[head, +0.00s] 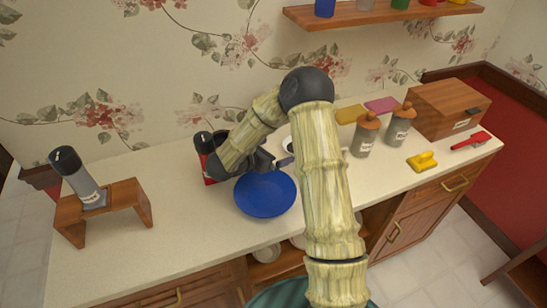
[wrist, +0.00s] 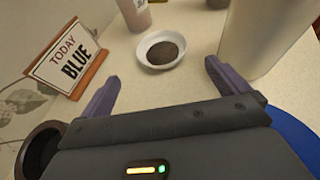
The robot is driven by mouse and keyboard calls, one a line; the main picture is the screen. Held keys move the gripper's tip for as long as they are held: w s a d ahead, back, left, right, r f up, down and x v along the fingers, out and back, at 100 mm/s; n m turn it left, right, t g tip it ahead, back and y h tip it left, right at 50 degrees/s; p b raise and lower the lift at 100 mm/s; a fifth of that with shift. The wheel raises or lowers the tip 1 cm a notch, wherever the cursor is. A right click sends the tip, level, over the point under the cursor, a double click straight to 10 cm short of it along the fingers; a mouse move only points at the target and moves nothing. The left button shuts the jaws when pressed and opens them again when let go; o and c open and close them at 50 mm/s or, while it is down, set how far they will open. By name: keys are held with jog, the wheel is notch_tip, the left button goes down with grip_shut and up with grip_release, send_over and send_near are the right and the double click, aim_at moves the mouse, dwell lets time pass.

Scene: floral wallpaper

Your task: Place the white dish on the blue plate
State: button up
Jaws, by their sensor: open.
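The white dish (wrist: 147,59) is small and round and holds something dark. In the wrist view it sits on the counter just beyond my fingertips, roughly centred between them. In the head view my arm mostly hides it, with only a bit of it (head: 286,141) showing. My gripper (wrist: 161,73) is open and empty, with its two purple fingers apart. In the head view my gripper (head: 284,161) is above the far edge of the blue plate. The blue plate (head: 265,198) lies empty on the counter, and its edge also shows at the lower right of the wrist view (wrist: 292,128).
A "TODAY BLUE" sign (wrist: 70,62) stands left of the dish. A red and black canister (head: 207,163) stands close to my gripper. Two grey bottles (head: 365,136) and a wooden box (head: 450,107) are to the right.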

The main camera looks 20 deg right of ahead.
jog(key=shift+w+a+r+n, duration=0.15)
jog(key=shift+w+r+n, duration=0.1)
jog(key=shift+n, duration=0.25)
jog(key=a+r+n+t+y, duration=0.3)
jog(key=a+n+y, duration=0.2)
jog(key=n, duration=0.7)
jog(key=a+r+n+t+y, duration=0.2)
jog(key=a+n+y, duration=0.3)
jog(key=n, duration=0.8)
jog(key=s+d+n+g+y, duration=0.2)
jog(key=s+n+g, duration=0.6)
jog(key=s+n, duration=1.5)
jog(key=shift+d+r, duration=0.25)
jog(key=shift+r, duration=0.1)
